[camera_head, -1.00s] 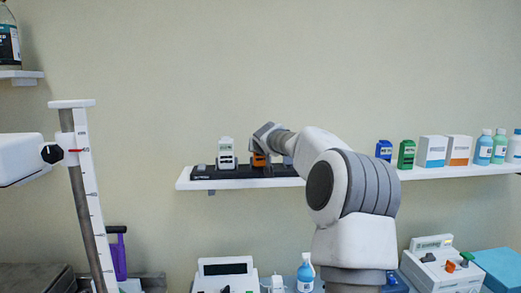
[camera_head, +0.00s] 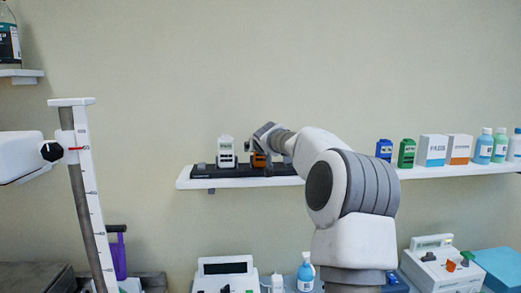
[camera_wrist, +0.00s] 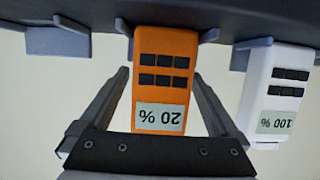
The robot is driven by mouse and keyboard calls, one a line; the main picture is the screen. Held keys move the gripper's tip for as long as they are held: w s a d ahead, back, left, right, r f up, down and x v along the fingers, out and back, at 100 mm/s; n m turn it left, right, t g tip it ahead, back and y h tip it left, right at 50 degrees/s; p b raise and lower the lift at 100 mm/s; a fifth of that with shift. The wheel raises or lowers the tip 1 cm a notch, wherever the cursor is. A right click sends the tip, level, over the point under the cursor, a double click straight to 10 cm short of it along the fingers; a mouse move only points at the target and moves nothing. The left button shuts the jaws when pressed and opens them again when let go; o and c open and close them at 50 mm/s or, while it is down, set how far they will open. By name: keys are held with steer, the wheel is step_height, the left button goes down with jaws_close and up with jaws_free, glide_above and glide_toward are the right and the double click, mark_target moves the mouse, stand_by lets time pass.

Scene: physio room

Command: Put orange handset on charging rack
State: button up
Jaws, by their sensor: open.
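The orange handset (camera_wrist: 166,95) sits in a slot of the black charging rack (camera_wrist: 225,18), with its screen reading 20 %. In the wrist view it appears upside down, between the two fingers of my gripper (camera_wrist: 163,100). The fingers stand open, with a gap on each side of the handset. The rack (camera_head: 205,172) lies on the white wall shelf. Its right part is hidden behind my arm.
A white handset (camera_head: 226,152) stands on the rack beside the orange one; its screen reads 100 % in the wrist view (camera_wrist: 278,90). Blue (camera_head: 384,150) and green (camera_head: 406,153) handsets, boxes and bottles stand on the shelf's right part.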

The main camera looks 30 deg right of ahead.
steer(key=p+v, duration=0.3)
steer(key=v, duration=1.4)
steer(key=shift+s+r, duration=0.1)
steer(key=shift+s, duration=0.05)
stand_by(0.5)
